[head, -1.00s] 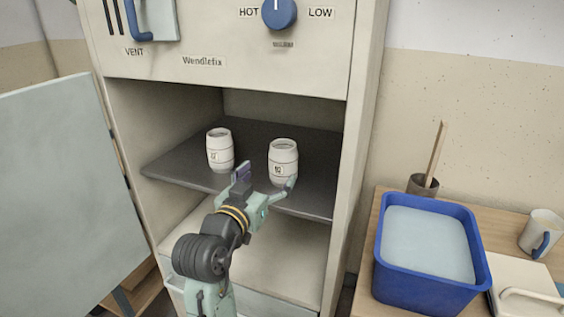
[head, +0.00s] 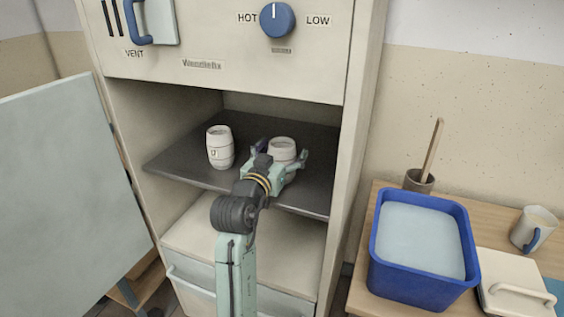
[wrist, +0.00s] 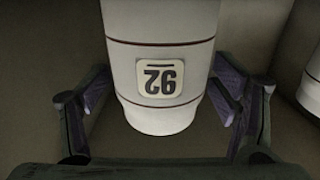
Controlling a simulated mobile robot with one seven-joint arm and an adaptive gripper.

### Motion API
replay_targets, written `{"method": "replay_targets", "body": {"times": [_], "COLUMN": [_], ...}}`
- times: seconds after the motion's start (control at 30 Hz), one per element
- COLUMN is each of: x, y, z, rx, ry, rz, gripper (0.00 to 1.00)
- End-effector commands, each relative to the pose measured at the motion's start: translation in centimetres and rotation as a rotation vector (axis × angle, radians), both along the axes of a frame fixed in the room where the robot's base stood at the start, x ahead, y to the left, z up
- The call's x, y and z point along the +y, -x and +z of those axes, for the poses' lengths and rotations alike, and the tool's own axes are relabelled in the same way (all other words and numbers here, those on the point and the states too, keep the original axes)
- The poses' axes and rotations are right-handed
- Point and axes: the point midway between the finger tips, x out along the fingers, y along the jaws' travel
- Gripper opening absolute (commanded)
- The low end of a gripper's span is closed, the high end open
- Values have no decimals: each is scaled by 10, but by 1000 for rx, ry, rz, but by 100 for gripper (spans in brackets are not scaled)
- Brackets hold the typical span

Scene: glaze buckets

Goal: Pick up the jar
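Two white barrel-shaped jars stand upright on the dark shelf (head: 185,172) inside the open cabinet. The right jar (head: 283,146) is partly hidden behind my gripper (head: 282,154) in the head view. In the wrist view this jar (wrist: 162,60) fills the middle, with dark bands and a numbered label that appears upside down. My gripper's fingers (wrist: 160,100) are spread, one on each side of the jar.
The cabinet's side walls and control panel (head: 205,63) frame the opening. An open door (head: 70,190) is at the left. At the right, a wooden table holds a blue tub (head: 425,285), a brush in a pot (head: 419,181), a mug (head: 533,229) and a pale lidded box (head: 512,285).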

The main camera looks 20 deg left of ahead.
Motion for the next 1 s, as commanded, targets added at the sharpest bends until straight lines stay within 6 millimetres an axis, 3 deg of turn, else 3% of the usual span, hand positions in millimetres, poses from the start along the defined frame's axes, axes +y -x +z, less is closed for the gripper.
{"method": "replay_targets", "body": {"times": [1.0], "x": [0], "y": [1], "z": [1], "rx": [-2], "ry": [0], "rz": [0], "gripper": [16]}}
